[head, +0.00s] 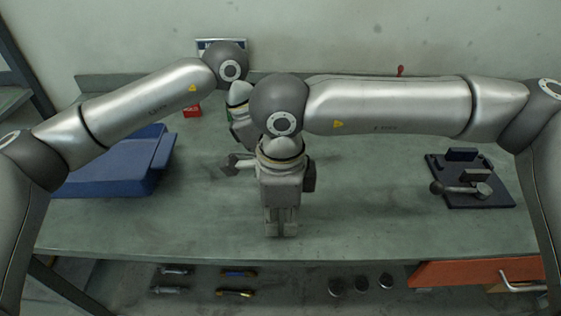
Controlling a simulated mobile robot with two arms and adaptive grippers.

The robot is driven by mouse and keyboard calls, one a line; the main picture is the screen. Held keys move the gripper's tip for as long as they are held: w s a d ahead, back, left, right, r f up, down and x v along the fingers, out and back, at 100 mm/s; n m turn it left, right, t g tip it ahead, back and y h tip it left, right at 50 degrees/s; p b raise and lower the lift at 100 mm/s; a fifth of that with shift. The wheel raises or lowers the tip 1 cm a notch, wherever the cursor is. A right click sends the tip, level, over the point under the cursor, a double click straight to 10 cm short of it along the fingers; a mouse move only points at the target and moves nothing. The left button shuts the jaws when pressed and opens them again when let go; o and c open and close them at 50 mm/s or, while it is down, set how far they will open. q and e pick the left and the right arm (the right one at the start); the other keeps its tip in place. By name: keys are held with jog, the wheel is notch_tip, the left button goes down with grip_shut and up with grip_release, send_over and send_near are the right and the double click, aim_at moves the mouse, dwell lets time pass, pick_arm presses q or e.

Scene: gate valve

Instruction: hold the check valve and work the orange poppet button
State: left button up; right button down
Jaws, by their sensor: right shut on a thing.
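My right gripper (281,224) points down over the middle of the bench, near its front. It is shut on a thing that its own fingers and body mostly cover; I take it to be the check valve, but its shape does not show. My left gripper (236,163) is just behind and left of it, low over the bench, and is partly hidden by my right arm. Whether the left jaws are open or shut does not show. I cannot make out the orange poppet button.
A blue case (120,165) lies on the bench at the left. A dark blue plate with a metal lever fitting (468,187) is at the right. A small red box (193,110) is at the back. The bench (370,220) is clear between the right gripper and the plate.

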jog(key=shift+w+r, duration=0.1)
jog(key=shift+r, duration=2.5)
dwell(0.9)
jog(key=c, duration=1.9)
grip_release()
grip_shut()
